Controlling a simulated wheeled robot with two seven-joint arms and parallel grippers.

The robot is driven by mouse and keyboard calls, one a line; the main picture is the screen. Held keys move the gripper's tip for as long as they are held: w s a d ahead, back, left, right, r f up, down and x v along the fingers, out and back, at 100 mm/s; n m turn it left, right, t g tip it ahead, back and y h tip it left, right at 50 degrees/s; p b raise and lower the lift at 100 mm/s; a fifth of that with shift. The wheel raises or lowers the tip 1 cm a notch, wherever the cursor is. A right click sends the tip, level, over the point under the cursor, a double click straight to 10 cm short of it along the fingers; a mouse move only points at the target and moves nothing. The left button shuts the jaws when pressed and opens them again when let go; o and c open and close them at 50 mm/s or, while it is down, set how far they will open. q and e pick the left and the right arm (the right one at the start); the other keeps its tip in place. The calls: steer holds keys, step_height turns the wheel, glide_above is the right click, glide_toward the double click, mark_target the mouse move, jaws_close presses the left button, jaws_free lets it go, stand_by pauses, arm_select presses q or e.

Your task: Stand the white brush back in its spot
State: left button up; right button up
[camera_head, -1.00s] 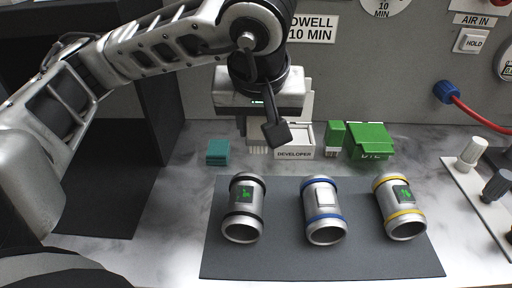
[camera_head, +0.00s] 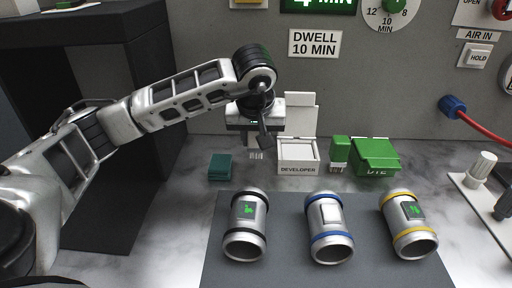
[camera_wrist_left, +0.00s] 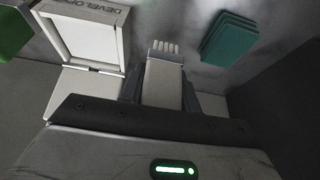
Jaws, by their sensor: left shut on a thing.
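My left gripper (camera_head: 256,146) is shut on the white brush (camera_wrist_left: 165,82). In the left wrist view the brush sits between the two dark fingers, its pale bristles (camera_wrist_left: 165,46) pointing away from the gripper. In the head view only the bristle end (camera_head: 256,155) shows below the gripper; the rest is hidden. The brush is just left of the white developer box (camera_head: 298,169), apart from it in the picture. I cannot tell whether the bristles touch the table. My right gripper is not in view.
A teal pad stack (camera_head: 220,167) lies left of the brush. Three metal cylinders lie on the grey mat (camera_head: 285,272) in front. A grey panel (camera_head: 220,60) rises behind.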

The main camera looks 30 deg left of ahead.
mark_target(256, 149)
arm_select(q)
steer(key=shift+w+a+f, duration=0.1)
steer(key=shift+w+f, duration=0.05)
steer(key=shift+f, duration=1.45)
steer(key=shift+f, duration=0.2)
steer(key=o, duration=0.6)
steer(key=shift+f, duration=0.1)
steer(key=o, duration=0.4)
steer(key=shift+o, duration=0.2)
